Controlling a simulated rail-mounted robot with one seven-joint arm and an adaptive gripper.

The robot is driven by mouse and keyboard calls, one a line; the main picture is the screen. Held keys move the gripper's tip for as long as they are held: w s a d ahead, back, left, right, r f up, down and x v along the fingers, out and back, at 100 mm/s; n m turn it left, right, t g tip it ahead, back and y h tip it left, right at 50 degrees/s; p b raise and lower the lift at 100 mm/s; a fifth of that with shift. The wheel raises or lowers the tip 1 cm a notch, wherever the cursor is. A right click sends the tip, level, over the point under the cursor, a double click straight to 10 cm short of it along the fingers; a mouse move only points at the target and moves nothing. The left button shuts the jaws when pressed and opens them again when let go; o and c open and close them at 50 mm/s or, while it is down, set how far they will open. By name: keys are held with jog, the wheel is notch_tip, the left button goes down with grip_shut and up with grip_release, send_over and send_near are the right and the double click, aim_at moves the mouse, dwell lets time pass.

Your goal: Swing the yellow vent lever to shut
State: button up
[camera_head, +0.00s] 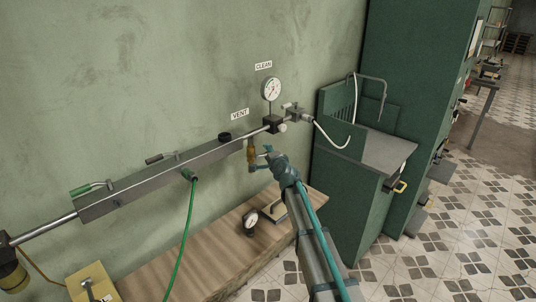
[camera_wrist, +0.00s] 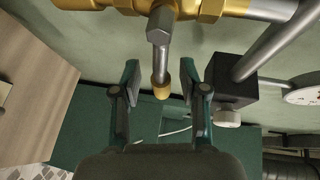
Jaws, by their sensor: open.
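The vent lever (camera_wrist: 159,55) hangs from a brass valve body (camera_wrist: 190,8) at the top of the wrist view; it has a grey metal stem and a yellow tip (camera_wrist: 162,91). My gripper (camera_wrist: 160,82) is open, with one teal finger on each side of the lever's lower end. A gap shows on both sides, so neither finger appears to touch it. In the head view, my gripper (camera_head: 262,159) is at the brass fitting (camera_head: 251,152) below the VENT label (camera_head: 240,114). The lever itself is too small to make out clearly there.
A dark block with a round knob (camera_wrist: 228,116) sits close to the right finger. A gauge (camera_head: 272,89) stands above the pipe. A wooden bench (camera_head: 205,268) with a small gauge (camera_head: 250,220) lies below. A green sink cabinet (camera_head: 345,190) is to the right.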

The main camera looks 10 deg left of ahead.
jog(key=shift+s, duration=0.1)
jog(key=v, duration=1.2)
